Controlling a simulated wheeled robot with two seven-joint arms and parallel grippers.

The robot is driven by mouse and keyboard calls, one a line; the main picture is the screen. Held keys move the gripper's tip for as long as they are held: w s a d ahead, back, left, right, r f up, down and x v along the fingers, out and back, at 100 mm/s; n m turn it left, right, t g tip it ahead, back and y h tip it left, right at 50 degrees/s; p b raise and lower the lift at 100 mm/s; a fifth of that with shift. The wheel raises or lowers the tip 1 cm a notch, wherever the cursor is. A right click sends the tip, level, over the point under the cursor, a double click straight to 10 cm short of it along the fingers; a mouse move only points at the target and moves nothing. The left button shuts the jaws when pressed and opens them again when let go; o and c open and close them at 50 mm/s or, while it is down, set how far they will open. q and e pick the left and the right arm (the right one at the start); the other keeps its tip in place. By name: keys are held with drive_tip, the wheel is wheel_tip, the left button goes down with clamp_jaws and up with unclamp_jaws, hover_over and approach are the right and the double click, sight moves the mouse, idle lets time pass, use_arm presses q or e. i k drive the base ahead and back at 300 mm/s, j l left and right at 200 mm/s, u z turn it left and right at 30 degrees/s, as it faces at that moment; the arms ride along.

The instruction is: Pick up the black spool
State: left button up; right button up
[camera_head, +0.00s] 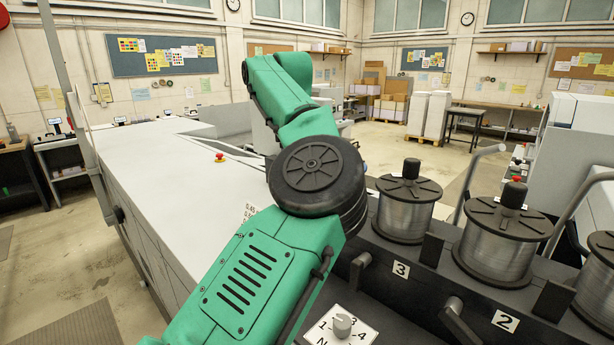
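Several spools with black flanges stand in a row on the dark ledge at the right. The spool by label 3 (404,208) and the spool by label 2 (502,245) are upright and wound with silvery wire. Another spool (598,288) is cut off by the right edge. A large round black spoked part (316,175) lies against my green arm in the middle; I cannot tell whether it is an arm joint or a separate spool. My arm hides the ledge behind it. Neither gripper shows.
A long white machine top (170,180) fills the left and middle, with a red button (220,157) on it. Grey handles rise at the right. Cartons (372,82) and a small table stand far back.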

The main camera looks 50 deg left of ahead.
sight(403, 217)
drive_tip(key=k, duration=1.5)
